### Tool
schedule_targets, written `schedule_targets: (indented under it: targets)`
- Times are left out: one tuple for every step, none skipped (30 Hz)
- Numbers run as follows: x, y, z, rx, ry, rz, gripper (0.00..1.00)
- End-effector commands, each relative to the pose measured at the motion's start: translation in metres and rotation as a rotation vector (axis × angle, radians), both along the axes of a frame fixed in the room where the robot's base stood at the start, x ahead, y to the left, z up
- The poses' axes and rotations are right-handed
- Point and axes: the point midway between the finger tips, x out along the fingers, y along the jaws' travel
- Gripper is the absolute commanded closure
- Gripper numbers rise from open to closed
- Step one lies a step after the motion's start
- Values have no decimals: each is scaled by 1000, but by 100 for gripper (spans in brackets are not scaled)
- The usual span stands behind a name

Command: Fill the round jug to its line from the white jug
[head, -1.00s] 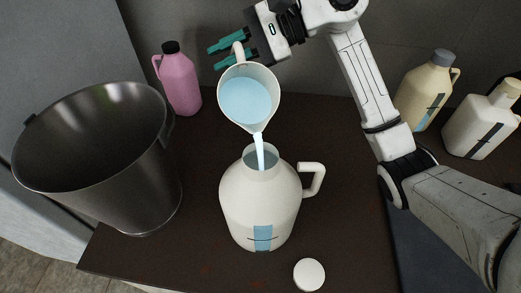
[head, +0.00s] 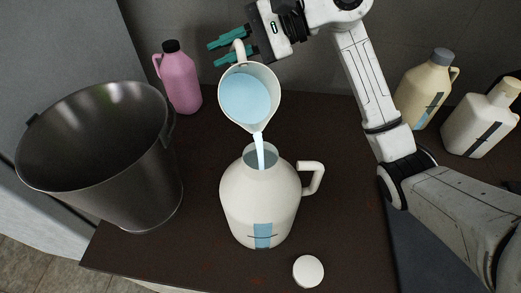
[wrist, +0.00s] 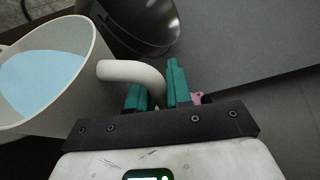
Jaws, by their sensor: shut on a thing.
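The white jug (head: 262,122) is tilted above the round jug, part full of light blue liquid. It also shows in the wrist view (wrist: 88,93). A pale stream (head: 260,150) runs from its spout into the open mouth of the round jug. The round jug (head: 252,198) is cream-white, upright on the table, with its handle at the right. Its front strip (head: 263,235) shows blue both above and below a dark line. My gripper (head: 214,55) is shut on the white jug's handle, its teal fingers either side of it in the wrist view (wrist: 158,82).
A large steel bucket (head: 150,185) stands at the left of the dark table (head: 345,210). A pink bottle (head: 182,85) is behind. A white round cap (head: 308,271) lies in front. A yellowish jug (head: 425,88) and a white bottle (head: 482,122) stand at right.

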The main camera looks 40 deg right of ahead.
Motion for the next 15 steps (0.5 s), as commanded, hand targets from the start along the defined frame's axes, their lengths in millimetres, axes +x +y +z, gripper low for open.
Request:
schedule_targets:
  targets:
    - [0,0,2,0,-6,-1,100]
    - [-1,0,2,-1,-8,-1,100]
    - [-1,0,3,-2,-9,0,100]
    - [-1,0,3,-3,-11,-1,100]
    - [-1,0,3,-3,-14,-1,100]
    - [-1,0,4,-5,-16,-1,100]
    - [-1,0,4,-5,-16,-1,100]
    - [-1,0,4,-6,-19,-1,100]
    - [-1,0,4,-7,-21,-1,100]
    - [-2,0,5,-7,-23,-1,100]
    - [-2,0,5,-8,-24,-2,100]
    - [-2,0,5,-9,-26,-1,100]
    - [-2,0,4,-10,-28,-2,100]
    - [-2,0,4,-10,-30,-1,100]
    - [-2,0,5,-11,-32,-1,100]
